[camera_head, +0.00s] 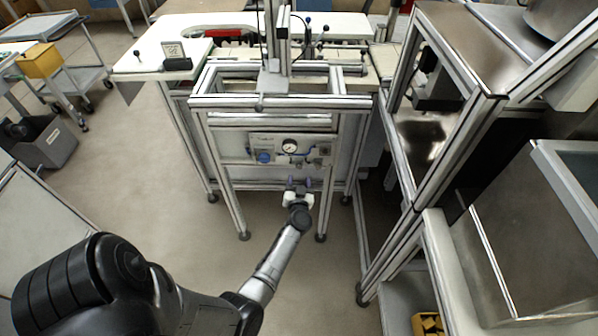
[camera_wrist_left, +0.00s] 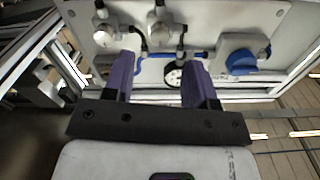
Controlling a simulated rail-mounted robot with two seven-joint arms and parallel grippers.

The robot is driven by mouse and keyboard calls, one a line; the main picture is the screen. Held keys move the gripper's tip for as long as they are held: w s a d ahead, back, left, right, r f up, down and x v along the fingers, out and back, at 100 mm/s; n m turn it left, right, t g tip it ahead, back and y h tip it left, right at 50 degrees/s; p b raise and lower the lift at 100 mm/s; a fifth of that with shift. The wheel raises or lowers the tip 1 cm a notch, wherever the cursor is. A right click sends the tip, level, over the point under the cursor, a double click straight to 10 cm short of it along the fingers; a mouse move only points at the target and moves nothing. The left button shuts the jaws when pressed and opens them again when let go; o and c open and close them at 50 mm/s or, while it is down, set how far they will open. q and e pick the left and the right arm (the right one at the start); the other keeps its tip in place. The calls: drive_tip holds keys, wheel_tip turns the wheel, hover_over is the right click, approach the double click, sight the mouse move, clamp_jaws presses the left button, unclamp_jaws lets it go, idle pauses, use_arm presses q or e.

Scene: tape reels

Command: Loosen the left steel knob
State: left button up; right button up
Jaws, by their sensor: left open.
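My left gripper (camera_head: 300,184) has two purple fingers and stands open and empty in front of the lower part of the control panel. It also shows in the left wrist view (camera_wrist_left: 160,72), where the fingers are spread apart and touch no knob that I can see. Two steel knobs show on the panel there. The one nearer the gauge and blue knob (camera_wrist_left: 162,26), taken as the left steel knob, lies beyond the gap between the fingers. The other steel knob (camera_wrist_left: 107,36) is beside it, beyond one finger. In the head view the steel knobs are small. My right gripper is out of view.
The panel (camera_head: 258,140) sits in an aluminium frame and carries a round gauge (camera_head: 289,146) and a blue knob (camera_head: 264,157). Frame legs (camera_head: 228,190) stand on either side of my forearm. A metal bench frame (camera_head: 405,170) closes the right. Floor is free at the left.

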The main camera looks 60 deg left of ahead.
sight(299, 167)
use_arm(q)
drive_tip(key=b+x, duration=0.1)
drive_tip(key=x, duration=0.3)
drive_tip(key=shift+f, duration=0.1)
drive_tip(key=shift+b+x, duration=0.35)
drive_tip(key=shift+x, duration=0.55)
drive_tip(key=shift+c, duration=0.5)
drive_tip(key=c, duration=0.8)
drive_tip(key=shift+c, duration=0.2)
